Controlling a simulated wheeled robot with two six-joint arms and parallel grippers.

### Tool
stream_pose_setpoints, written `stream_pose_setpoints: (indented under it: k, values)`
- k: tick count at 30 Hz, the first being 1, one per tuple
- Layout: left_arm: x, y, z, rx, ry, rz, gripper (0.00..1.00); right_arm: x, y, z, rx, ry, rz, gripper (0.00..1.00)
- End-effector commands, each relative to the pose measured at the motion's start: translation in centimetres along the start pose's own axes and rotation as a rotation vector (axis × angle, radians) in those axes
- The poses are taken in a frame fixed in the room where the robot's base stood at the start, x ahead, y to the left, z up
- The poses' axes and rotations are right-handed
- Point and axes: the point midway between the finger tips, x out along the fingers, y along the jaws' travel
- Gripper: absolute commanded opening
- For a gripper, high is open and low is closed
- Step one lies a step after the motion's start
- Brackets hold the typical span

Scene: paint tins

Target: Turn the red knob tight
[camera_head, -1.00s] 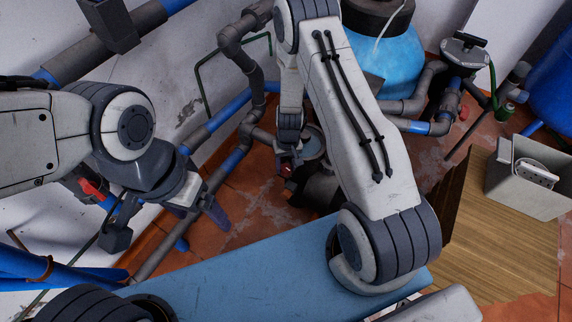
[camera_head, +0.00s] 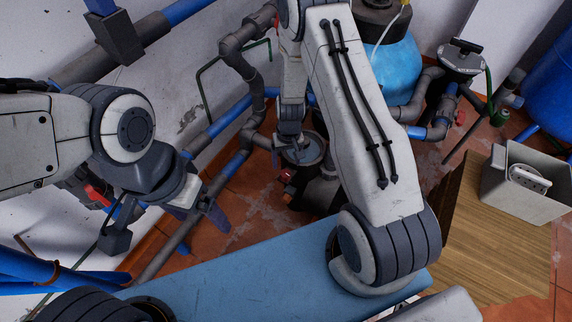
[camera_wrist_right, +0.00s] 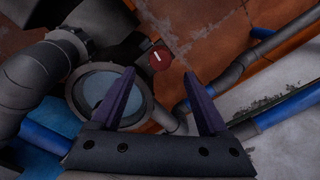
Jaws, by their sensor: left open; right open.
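The red knob (camera_wrist_right: 159,58) is a round red disc with a white mark, on the dark pump. In the right wrist view it lies just beyond and between the fingertips of my right gripper (camera_wrist_right: 159,75), which is open and empty. No contact shows. In the head view the small red knob (camera_head: 287,175) sits at the near side of the pump, just below my right gripper (camera_head: 291,146). My left gripper (camera_head: 165,226) is open and empty, off to the left near the wall pipes.
The pump's round clear lid (camera_wrist_right: 98,90) is beside the knob. Grey and blue pipes (camera_head: 228,122) run along the wall. A blue tank (camera_head: 395,72) stands behind. A wooden box (camera_head: 490,235) with a grey bin (camera_head: 520,190) is at right. Orange floor tiles show between them.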

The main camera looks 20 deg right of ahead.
Motion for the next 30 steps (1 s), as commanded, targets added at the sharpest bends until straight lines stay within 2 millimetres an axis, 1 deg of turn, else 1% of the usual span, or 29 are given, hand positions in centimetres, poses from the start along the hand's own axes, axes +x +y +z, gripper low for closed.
stream_pose_setpoints:
  k: [1, 3, 7, 12, 26, 28, 30]
  values:
    - [-0.7, 0.1, 0.0, 0.000, 0.000, 0.000, 0.89, -1.4, 0.0, -0.1, 0.001, 0.004, 0.000, 0.78]
    - [-1.0, 0.1, -0.1, 0.000, 0.000, 0.000, 0.89, -2.5, 0.0, -0.1, 0.000, 0.004, 0.000, 0.78]
    - [-1.3, 0.1, -0.1, 0.000, 0.000, 0.000, 0.89, -3.8, 0.0, -0.1, 0.001, 0.003, 0.000, 0.78]
    - [-1.3, 0.1, -0.1, 0.000, 0.000, 0.000, 0.89, -4.3, 0.0, 0.0, 0.001, 0.000, 0.000, 0.78]
    - [-1.3, 0.1, -0.1, 0.000, 0.000, 0.000, 0.89, -4.3, 0.0, 0.0, 0.001, 0.001, 0.000, 0.78]
    - [-1.3, 0.1, -0.1, 0.000, 0.000, 0.000, 0.89, -4.6, -0.3, 0.0, -0.006, 0.003, -0.001, 0.78]
    - [-1.3, 0.1, -0.1, 0.000, 0.000, 0.000, 0.89, -5.8, -1.2, 0.0, -0.028, 0.007, -0.003, 0.78]
